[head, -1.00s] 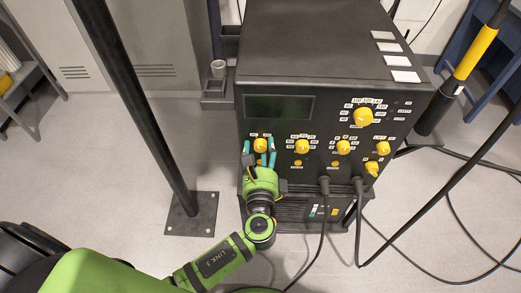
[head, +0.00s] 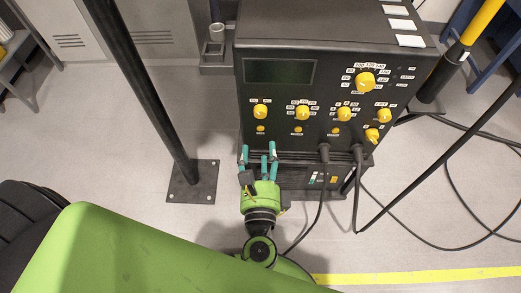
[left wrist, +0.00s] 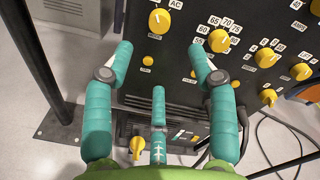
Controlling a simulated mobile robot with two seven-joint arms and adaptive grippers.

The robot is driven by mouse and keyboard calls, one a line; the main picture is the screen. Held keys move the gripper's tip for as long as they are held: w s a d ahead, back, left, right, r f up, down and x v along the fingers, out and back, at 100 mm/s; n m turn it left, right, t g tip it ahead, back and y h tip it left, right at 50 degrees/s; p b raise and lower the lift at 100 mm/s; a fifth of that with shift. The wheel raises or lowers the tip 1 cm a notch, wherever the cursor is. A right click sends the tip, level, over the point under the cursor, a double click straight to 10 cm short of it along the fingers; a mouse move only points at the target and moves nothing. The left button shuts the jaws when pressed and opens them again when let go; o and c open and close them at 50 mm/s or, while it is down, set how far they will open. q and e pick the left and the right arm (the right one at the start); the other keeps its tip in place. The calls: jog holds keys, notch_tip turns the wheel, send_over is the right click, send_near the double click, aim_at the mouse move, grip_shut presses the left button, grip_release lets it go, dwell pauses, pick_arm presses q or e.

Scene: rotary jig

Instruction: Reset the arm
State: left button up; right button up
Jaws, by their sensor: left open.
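My left gripper (head: 258,155) has teal fingers and a green palm. It is open and empty, low in front of the black control box (head: 345,55). In the left wrist view its fingers (left wrist: 160,62) are spread, with nothing between them. The leftmost yellow knob (head: 260,112) is above the fingertips and apart from them; it also shows in the left wrist view (left wrist: 159,20). A second yellow knob (head: 302,112) is to its right. Another yellow knob (left wrist: 137,147) shows low between the fingers in the left wrist view. My right gripper is not in view.
A black post (head: 150,95) on a floor plate stands to the left. Two black cables (head: 323,190) hang from plugs in the box front. A large yellow knob (head: 365,82) is at the upper right.

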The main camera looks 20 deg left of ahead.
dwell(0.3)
pick_arm(q)
jog(key=s+a+f+n+g+h+p, duration=0.1)
jog(key=s+a+f+n+g, duration=0.15)
jog(key=f, duration=0.65)
jog(key=s+a+f+n+g+h+p, duration=0.1)
jog(key=s+f+g+p, duration=0.2)
jog(key=f, duration=0.7)
jog(key=s+a+f+n+g+h, duration=0.1)
jog(key=s+a+f+n+g, duration=0.2)
jog(key=f, duration=0.6)
jog(key=s+a+f+n+g+h+p, duration=0.1)
jog(key=s+f+n, duration=0.4)
jog(key=s, duration=0.5)
jog(key=s+a+f+n+g+h+p, duration=0.1)
jog(key=s+a+f+n+g, duration=0.3)
jog(key=s+n, duration=0.5)
jog(key=shift+s+f+n+g+p, duration=0.35)
jog(key=shift+s+f+g+p, duration=0.35)
jog(key=shift+s+g, duration=0.4)
jog(key=shift+r, duration=0.1)
